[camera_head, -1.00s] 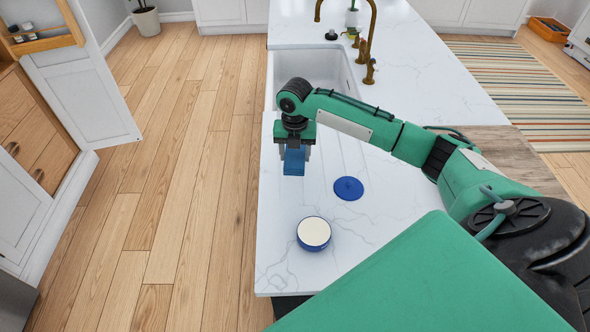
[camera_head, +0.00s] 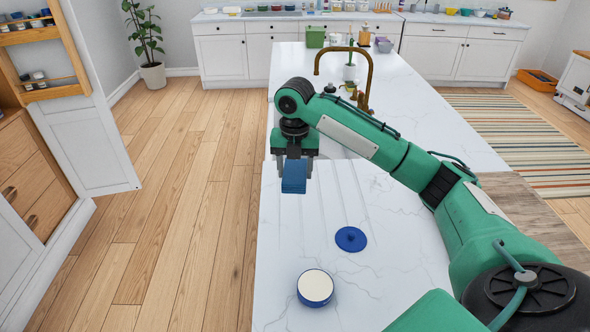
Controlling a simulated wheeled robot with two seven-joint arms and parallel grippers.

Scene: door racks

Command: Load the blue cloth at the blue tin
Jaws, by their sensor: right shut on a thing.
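My right gripper (camera_head: 295,165) points down and is shut on the blue cloth (camera_head: 294,178), a small folded blue block. It holds the cloth above the left part of the white counter, near the sink. The blue tin (camera_head: 315,290), round with a pale cream top face, stands on the counter nearer to me, below and slightly right of the cloth in the picture. A flat round blue disc with a small knob, like a lid (camera_head: 351,239), lies on the counter beyond the tin to the right. My left gripper is not in view.
The white marble counter (camera_head: 390,262) is clear around the tin and lid. A brass tap (camera_head: 370,70) stands behind my arm, with a green container (camera_head: 315,37) at the far end. An open cabinet door (camera_head: 90,140) stands left, across the wooden floor.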

